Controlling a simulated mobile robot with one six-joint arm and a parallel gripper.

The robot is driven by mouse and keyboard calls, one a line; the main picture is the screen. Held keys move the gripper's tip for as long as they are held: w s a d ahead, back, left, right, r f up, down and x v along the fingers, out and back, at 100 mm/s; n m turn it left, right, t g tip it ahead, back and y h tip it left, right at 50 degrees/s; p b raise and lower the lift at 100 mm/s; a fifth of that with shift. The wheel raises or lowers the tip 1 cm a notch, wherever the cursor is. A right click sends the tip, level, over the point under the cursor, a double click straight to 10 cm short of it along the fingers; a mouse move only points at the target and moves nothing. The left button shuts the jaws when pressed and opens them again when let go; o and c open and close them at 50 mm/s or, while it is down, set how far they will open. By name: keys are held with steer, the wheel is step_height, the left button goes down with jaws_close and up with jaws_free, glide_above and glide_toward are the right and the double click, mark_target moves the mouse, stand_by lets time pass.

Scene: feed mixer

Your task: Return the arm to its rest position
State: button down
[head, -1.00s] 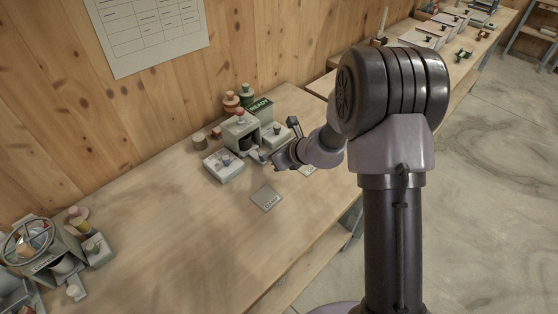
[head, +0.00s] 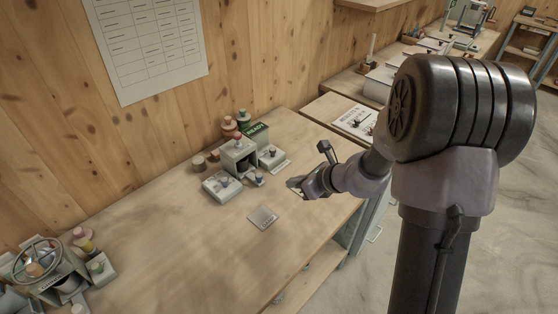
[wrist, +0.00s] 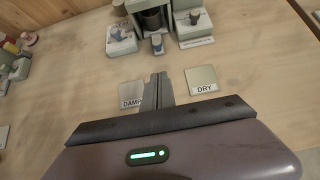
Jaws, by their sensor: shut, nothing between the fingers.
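My gripper (head: 296,186) is at the right part of the wooden workbench (head: 170,240) in the head view, to the right of the small feed mixer station (head: 239,155). In the wrist view its fingers (wrist: 158,87) are together with nothing between them. They point toward the bench, between a plate marked DAMP (wrist: 131,94) and a plate marked DRY (wrist: 202,80). One grey plate (head: 262,217) shows in the head view, left of and below the gripper. My arm covers part of the bench's right end.
A second station with a hand wheel (head: 37,258) stands at the bench's left end. A green READY block (head: 256,133) and several knobbed pieces stand behind the mixer station. A paper chart (head: 150,45) hangs on the wall. The bench's middle is clear.

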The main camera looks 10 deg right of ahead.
steer(key=s+a+r+n+g+y, duration=0.1)
steer(key=s+a+r+n, duration=0.3)
steer(key=s+r+n, duration=0.15)
steer(key=s+a+r+n+g, duration=0.1)
steer(key=s+a+r+n, duration=0.3)
steer(key=r+n, duration=0.15)
steer(key=s+d+r+n+h, duration=0.2)
steer(key=s+n, duration=0.4)
steer(key=s, duration=0.3)
steer(key=s+d+r+n+h+b, duration=0.1)
steer(key=s+r+n+h, duration=0.1)
steer(key=s+n, duration=0.5)
steer(key=shift+s+d+r+n+h, duration=0.35)
steer(key=shift+s+r, duration=0.35)
steer(key=shift+s, duration=0.4)
